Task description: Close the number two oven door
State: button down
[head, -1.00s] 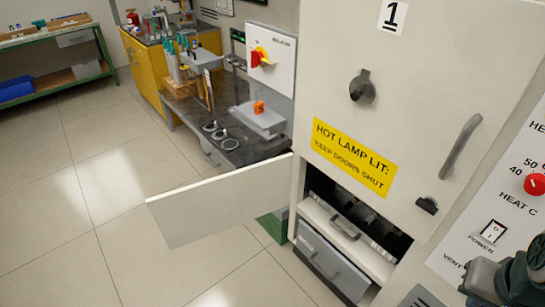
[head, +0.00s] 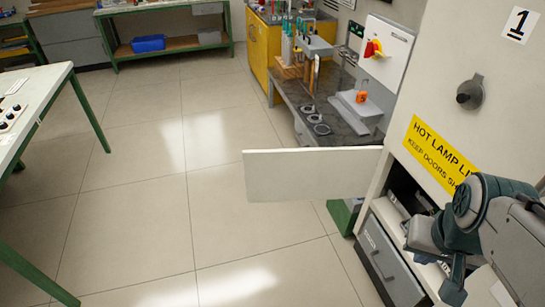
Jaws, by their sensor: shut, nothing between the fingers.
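A white door panel (head: 312,175) stands swung open from the lower opening of the white cabinet, reaching left over the floor. No number shows on the face I see. The closed upper door (head: 440,100) carries the number 1, a dark round knob and a yellow hot lamp label. The lower opening (head: 405,188) is dark inside and partly hidden by my arm. My gripper (head: 453,284) is in front of the cabinet at the lower right, right of the open panel and apart from it. It is shut and empty.
A grey drawer (head: 388,262) sits below the opening. A dark bench (head: 335,110) with rings and a switch panel stands behind the open door. A green-legged table (head: 38,100) is at the left. The tiled floor (head: 150,215) between is clear.

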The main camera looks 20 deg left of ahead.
aim_at(295, 175)
jog(key=u, duration=1.75)
jog(key=i, duration=3.3)
jog(key=z, duration=4.55)
